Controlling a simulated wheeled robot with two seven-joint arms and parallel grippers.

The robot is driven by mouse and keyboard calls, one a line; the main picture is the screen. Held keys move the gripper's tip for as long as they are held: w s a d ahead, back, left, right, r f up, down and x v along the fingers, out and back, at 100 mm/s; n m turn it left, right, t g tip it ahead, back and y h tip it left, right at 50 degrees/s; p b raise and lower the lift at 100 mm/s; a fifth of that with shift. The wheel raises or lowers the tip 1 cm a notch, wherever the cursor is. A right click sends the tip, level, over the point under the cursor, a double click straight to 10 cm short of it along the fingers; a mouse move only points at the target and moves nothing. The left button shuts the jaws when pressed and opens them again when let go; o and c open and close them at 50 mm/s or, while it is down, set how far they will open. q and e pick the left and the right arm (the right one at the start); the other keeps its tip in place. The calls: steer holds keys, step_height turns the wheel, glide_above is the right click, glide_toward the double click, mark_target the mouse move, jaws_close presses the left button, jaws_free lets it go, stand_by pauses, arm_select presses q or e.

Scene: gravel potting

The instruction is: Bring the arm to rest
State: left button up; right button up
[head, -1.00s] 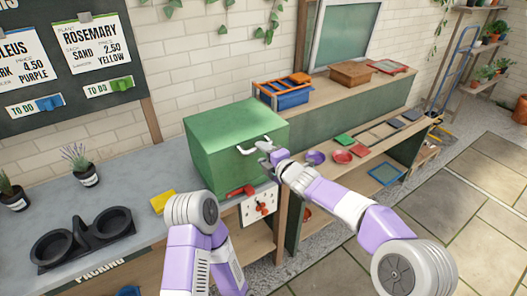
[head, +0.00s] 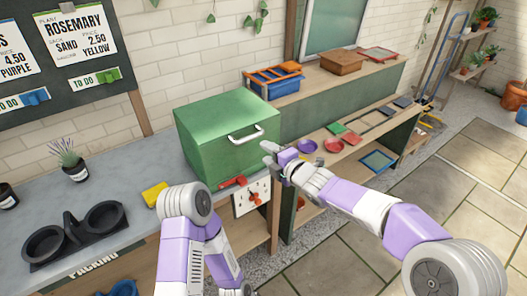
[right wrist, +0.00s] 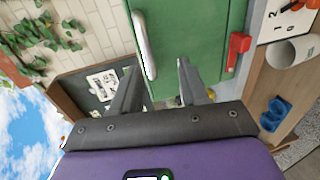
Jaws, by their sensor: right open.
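My right gripper (head: 268,153) is open and empty, just in front of the right side of the green box (head: 215,140). It is a little below and to the right of the box's pale handle (head: 246,135), apart from it. In the right wrist view, the two dark fingers (right wrist: 160,70) are spread wide, with the green box (right wrist: 195,25) and its handle (right wrist: 145,45) beyond them. My left arm (head: 185,240) is folded low at the front. Its gripper cannot be made out.
The box stands on the grey counter (head: 120,180), with a red latch (head: 233,182) below it. A yellow block (head: 155,194) and black double holder (head: 75,235) lie left. Purple and red dishes (head: 333,146) stand on the right shelf. Paved floor at right is open.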

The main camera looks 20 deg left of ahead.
steer(key=shift+s+d+r, duration=0.1)
steer(key=shift+s+d, duration=0.05)
stand_by(0.3)
steer(key=s+d+f+m+g+h+p, duration=0.1)
steer(key=s+d+f+m+h, duration=0.1)
steer(key=d+f+m, duration=0.55)
steer(key=s+d+f+m+g+h+p, duration=0.1)
steer(key=s+d+f+m+h, duration=0.2)
steer(key=f, duration=0.7)
steer(key=s+d+f+m+g+h+p, duration=0.1)
steer(key=s+d+f+m, duration=0.1)
steer(key=d+f+m, duration=0.55)
steer(key=s+d+f+m+g, duration=0.2)
steer(key=s+f+m, duration=0.2)
steer(key=s, duration=0.3)
steer(key=s+d+f+m+g+h+p, duration=0.1)
steer(key=s+d+f+m+g, duration=0.1)
steer(key=s, duration=0.6)
steer(key=s+d+f+m+g+h+p, duration=0.1)
steer(key=s+d+f+m, duration=0.3)
steer(key=s+f+m, duration=0.3)
steer(key=shift+s+d+g, duration=0.2)
steer(key=shift+s+g, duration=0.05)
steer(key=shift+g, duration=0.15)
